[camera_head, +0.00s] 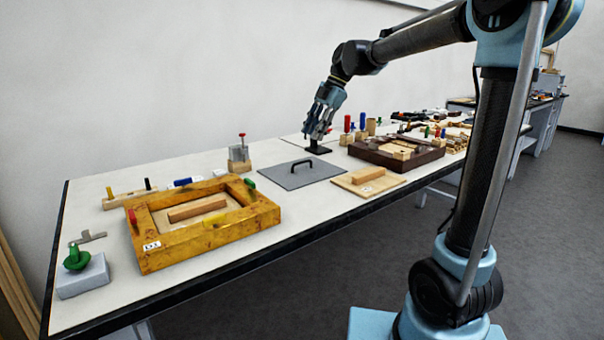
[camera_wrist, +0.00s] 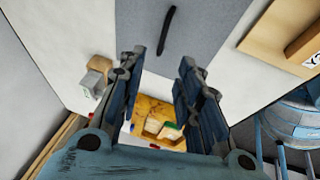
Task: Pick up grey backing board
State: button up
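The grey backing board (camera_head: 293,175) is a flat dark-grey square with a black arched handle (camera_head: 301,165) on top. It lies on the white table near the middle of the head view. In the wrist view the board (camera_wrist: 185,45) shows at the top, with its handle (camera_wrist: 167,30) beyond the fingers. My gripper (camera_head: 318,136) is above the table behind the board, apart from the handle, over a small black stand. In the wrist view my gripper (camera_wrist: 160,65) has its fingers spread wide with nothing between them.
A yellow wooden frame (camera_head: 140,240) lies to the left on the table (camera_head: 100,315). A light wooden board with a block (camera_head: 385,187) lies just right of the grey board. A dark brown frame (camera_head: 425,157) and several small tools stand farther right.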

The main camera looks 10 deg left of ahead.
send_near(302, 166)
jog(key=s+a+f, duration=0.1)
jog(key=s, duration=0.1)
jog(key=s+a+f, duration=0.1)
jog(key=s+f, duration=0.1)
jog(key=s+a+f, duration=0.1)
jog(key=s+f, duration=0.1)
jog(key=shift+s, duration=0.1)
jog(key=shift+c, duration=0.6)
jog(key=shift+r, duration=0.1)
grip_shut()
